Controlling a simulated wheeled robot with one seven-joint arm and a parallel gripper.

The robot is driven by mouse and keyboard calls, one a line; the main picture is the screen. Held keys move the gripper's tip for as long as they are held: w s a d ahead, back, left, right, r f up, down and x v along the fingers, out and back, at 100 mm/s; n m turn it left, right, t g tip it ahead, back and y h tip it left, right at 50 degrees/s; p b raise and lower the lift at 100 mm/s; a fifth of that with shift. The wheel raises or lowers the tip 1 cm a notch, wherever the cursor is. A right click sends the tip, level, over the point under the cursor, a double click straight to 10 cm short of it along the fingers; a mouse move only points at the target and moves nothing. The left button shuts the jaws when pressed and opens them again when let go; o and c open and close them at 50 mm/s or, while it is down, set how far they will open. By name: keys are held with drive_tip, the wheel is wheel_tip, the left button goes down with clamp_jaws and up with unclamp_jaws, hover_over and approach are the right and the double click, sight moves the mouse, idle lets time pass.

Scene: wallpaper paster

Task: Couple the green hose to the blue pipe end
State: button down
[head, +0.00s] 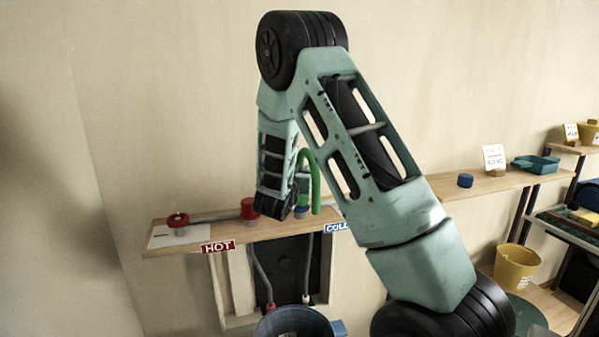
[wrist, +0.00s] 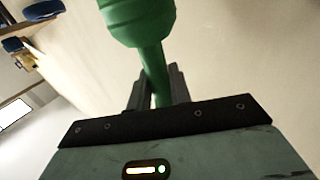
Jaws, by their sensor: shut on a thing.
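The green hose (head: 314,172) shows in the head view as an upright arch beside my forearm, over the shelf near the COLD label. In the wrist view the green hose (wrist: 152,62) has a thick end at the top, and its thinner part runs down between my fingers. My gripper (wrist: 158,88) is shut on that thinner part. A blue pipe end (head: 301,210) shows low behind my arm at the shelf, just under the hose; my arm hides part of it. I cannot tell whether hose and pipe touch.
The shelf (head: 205,231) carries a red valve (head: 177,220), a red fitting (head: 248,208), a loose blue cap (head: 465,180) and a white card (head: 494,157). A blue bucket (head: 293,322) stands below, a yellow bucket (head: 515,268) at right. The wall rises close behind.

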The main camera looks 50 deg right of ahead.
drive_tip(key=shift+f+b, duration=0.6)
drive_tip(key=shift+f, duration=0.1)
drive_tip(key=c, duration=1.2)
unclamp_jaws()
drive_tip(key=shift+a, duration=0.15)
drive_tip(key=b+v, duration=0.4)
drive_tip(key=v, duration=1.3)
drive_tip(key=shift+s+a, duration=0.1)
